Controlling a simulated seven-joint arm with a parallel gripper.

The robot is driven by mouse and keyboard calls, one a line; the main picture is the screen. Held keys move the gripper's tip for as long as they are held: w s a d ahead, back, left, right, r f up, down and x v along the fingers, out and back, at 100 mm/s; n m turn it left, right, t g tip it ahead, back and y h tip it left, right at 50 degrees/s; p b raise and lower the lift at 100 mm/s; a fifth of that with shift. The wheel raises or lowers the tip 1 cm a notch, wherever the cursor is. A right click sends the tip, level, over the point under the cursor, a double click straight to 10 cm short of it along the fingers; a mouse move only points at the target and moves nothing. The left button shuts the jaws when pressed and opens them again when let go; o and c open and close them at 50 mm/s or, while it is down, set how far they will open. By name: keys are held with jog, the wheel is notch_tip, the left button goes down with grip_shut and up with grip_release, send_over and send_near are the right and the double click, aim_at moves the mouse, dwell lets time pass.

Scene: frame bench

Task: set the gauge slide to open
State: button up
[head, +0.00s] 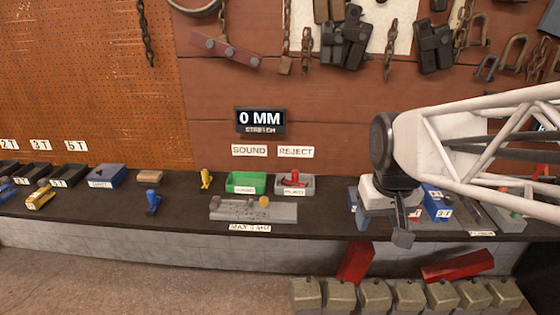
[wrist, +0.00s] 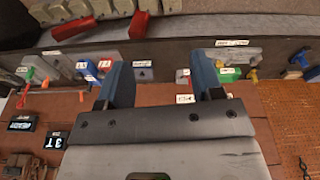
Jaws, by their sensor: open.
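The gauge (head: 284,213) is a long grey block on the dark bench top, with a label reading about "MAX 5 MM" on the bench edge below it. In the wrist view the gauge (wrist: 240,56) is small, right of the fingers. My gripper (head: 403,232) is well to the right of the gauge, pointing down above the bench front. In the wrist view my gripper (wrist: 160,75) shows two blue fingers apart with nothing between them.
A display (head: 261,121) reads "0 MM". Behind the gauge are a green bin (head: 245,183) and a grey bin (head: 308,186) with a red piece. A blue hook (head: 153,202) stands left. Weights (head: 375,296) line the floor. Bench between gauge and gripper is clear.

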jog(key=w+a+f+n, duration=0.15)
jog(key=w+a, duration=0.35)
jog(key=w, duration=0.8)
jog(key=n+g, duration=0.2)
jog(key=n, duration=0.4)
send_over(264, 198)
jog(key=f, duration=2.1)
jog(key=shift+s+d+f, duration=0.2)
jog(key=shift+w+a+f, duration=0.15)
jog(key=shift+a+f, duration=0.05)
jog(key=shift+f, duration=0.05)
jog(key=shift+f, duration=0.1)
jog(key=shift+f, duration=3.8)
